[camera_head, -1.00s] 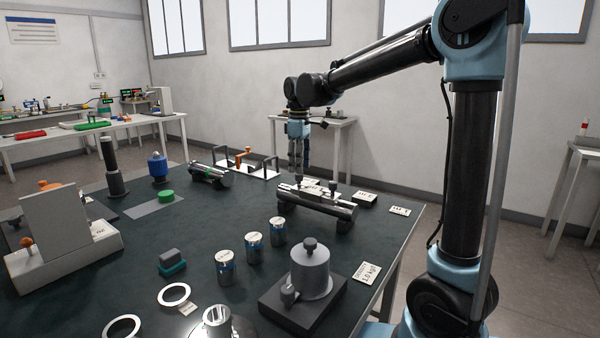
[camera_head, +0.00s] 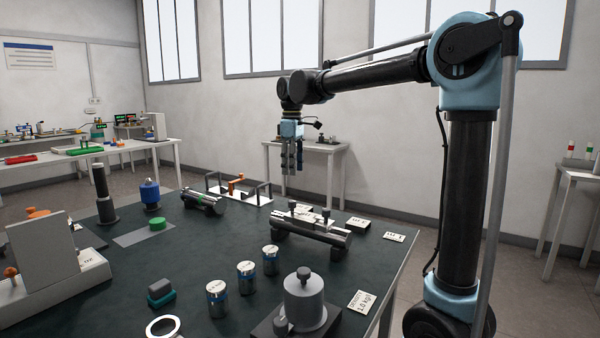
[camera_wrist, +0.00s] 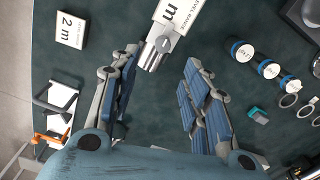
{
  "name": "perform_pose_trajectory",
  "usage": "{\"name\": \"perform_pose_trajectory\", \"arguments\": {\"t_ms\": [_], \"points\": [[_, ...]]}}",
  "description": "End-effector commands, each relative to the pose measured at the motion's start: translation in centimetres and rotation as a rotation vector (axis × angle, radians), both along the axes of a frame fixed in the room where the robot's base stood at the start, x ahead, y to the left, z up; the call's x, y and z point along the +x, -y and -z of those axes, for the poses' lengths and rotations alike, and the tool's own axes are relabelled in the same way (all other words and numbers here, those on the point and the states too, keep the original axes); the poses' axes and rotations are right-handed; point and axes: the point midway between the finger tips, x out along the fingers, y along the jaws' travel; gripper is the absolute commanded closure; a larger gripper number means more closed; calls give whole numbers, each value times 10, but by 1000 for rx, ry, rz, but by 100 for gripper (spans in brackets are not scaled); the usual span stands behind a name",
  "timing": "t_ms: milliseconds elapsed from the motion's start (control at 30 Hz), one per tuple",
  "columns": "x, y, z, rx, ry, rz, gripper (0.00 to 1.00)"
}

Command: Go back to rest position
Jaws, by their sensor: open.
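My gripper (camera_head: 291,173) hangs fingers-down from my raised arm, above the far part of the dark green table (camera_head: 205,262). Its fingers are apart and nothing is between them; the wrist view shows the open gripper (camera_wrist: 160,66) too. A dark cylindrical device (camera_head: 325,237) with a white label on top lies on its supports below my gripper. There is a clear gap between it and the fingertips.
Three metal cans (camera_head: 246,277), a grey weight-like body (camera_head: 304,302) and a white ring (camera_head: 163,327) stand nearer on the table. A handled rack (camera_head: 245,197) and a smaller dark cylinder (camera_head: 203,201) lie farther back. The air around my gripper is clear.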

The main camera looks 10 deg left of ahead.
Motion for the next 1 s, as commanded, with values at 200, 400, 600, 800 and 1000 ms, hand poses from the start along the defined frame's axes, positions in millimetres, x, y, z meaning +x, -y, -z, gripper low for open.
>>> {"name": "perform_pose_trajectory", "arguments": {"t_ms": [200, 400, 600, 800, 1000], "points": [[-3, 47, 5, 9, 9, 102, 57], [-18, 125, 21, 26, 29, 286, 57], [-44, 196, 44, 44, 49, 474, 57], [-77, 257, 75, 62, 71, 660, 57], [-116, 309, 114, 80, 93, 845, 57]]}}
